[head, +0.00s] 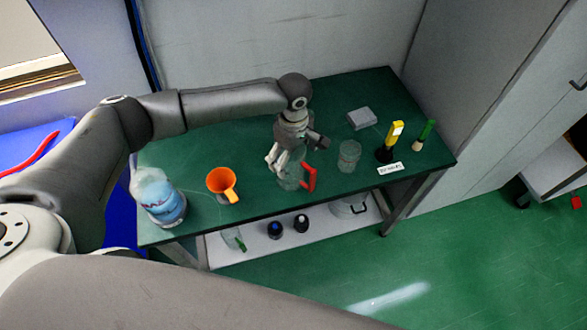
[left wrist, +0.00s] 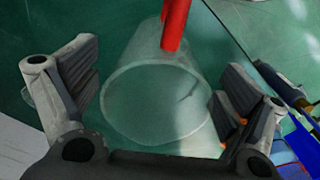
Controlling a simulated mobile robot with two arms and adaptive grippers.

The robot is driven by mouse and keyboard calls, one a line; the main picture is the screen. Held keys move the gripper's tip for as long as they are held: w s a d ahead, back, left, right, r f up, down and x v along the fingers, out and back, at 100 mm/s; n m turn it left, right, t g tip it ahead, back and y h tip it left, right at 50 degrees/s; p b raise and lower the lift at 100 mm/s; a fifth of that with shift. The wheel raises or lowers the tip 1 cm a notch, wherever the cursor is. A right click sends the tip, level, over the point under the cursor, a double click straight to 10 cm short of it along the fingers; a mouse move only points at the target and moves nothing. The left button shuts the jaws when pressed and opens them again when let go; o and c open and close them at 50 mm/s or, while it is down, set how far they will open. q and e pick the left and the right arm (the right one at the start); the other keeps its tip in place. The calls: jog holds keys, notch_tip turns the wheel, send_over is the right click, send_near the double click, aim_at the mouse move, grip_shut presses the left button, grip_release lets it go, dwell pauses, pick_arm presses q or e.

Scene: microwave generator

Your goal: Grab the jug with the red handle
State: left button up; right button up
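The jug (head: 291,177) is clear, with a red handle (head: 309,178), and stands on the green table (head: 255,162). My left gripper (head: 287,160) is directly above and around it, pointing down. In the left wrist view the jug's round rim (left wrist: 155,105) lies between the two open fingers of my left gripper (left wrist: 158,95). The red handle (left wrist: 175,25) is at the top of that view. The fingers stand on either side of the jug, with a gap visible on the left. My right gripper is in neither view.
A clear beaker (head: 349,156), a grey box (head: 361,118), a yellow-topped tool (head: 393,138) and a green-handled one (head: 426,132) stand right. A lower shelf (head: 290,238) holds several items.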

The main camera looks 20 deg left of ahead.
pick_arm(q)
jog(key=c, duration=1)
jog(key=shift+r, duration=0.1)
